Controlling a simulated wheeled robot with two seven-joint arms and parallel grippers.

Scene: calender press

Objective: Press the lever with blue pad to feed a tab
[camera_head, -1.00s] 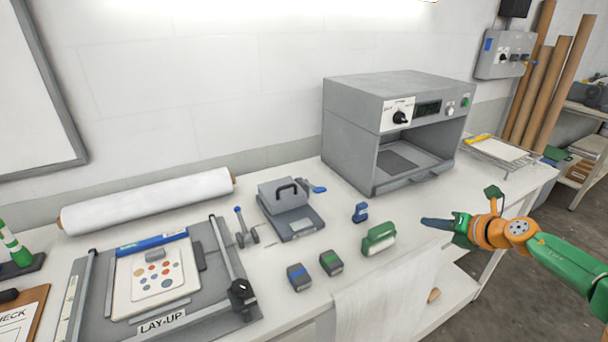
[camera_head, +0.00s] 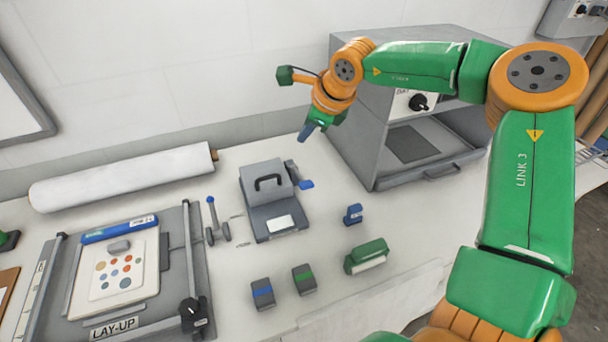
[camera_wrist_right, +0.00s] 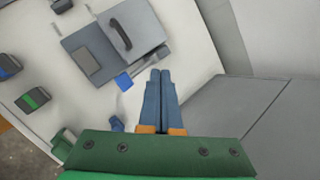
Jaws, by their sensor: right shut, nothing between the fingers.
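The grey tab dispenser (camera_head: 268,192) with a black handle stands on the table in the head view. Its lever's blue pad (camera_head: 306,185) sticks out on its right side. In the right wrist view the dispenser (camera_wrist_right: 122,40) is at the upper left and the blue pad (camera_wrist_right: 124,82) lies just left of my fingertips. My right gripper (camera_head: 307,132) is shut and empty, above and behind the pad, apart from it in the head view; its blue fingers (camera_wrist_right: 160,73) are together in the wrist view. A white tab or label shows on the dispenser's front plate. My left gripper is out of view.
The large grey oven-like machine (camera_head: 377,160) stands close to the right of my gripper. A blue clip-like item (camera_head: 353,214), a green-handled block (camera_head: 366,256) and two small dark blocks (camera_head: 263,293) lie in front. A white roll (camera_head: 120,179) lies at the back left.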

